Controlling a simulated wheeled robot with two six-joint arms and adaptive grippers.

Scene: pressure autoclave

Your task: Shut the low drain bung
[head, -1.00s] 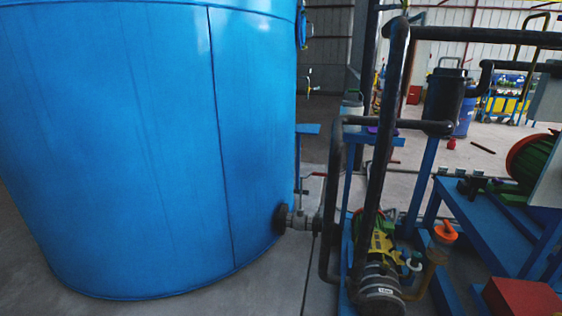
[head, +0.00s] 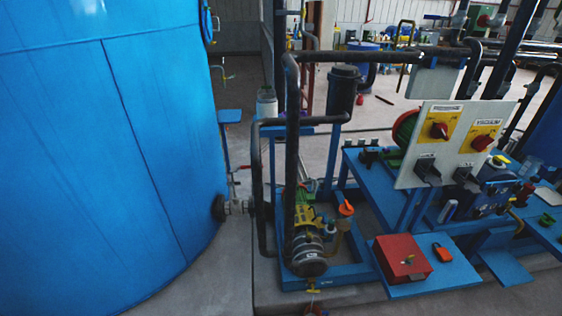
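Neither of my grippers is in the head view. No part that I can name for certain as the low drain bung shows. A small yellow-handled fitting (head: 312,289) sits low under the front of the pump (head: 307,255); I cannot tell whether it is open or shut. An orange-capped fitting (head: 346,208) stands just right of the pump. A dark flanged outlet (head: 219,208) comes out low on the right side of the big blue tank (head: 140,130).
Black pipes (head: 292,130) rise around the pump. A blue frame holds a grey panel (head: 460,142) with two red switches. A red box (head: 402,258) and an orange padlock-like item (head: 441,252) lie on a blue shelf at front right. Bare floor (head: 205,285) lies between tank and pump.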

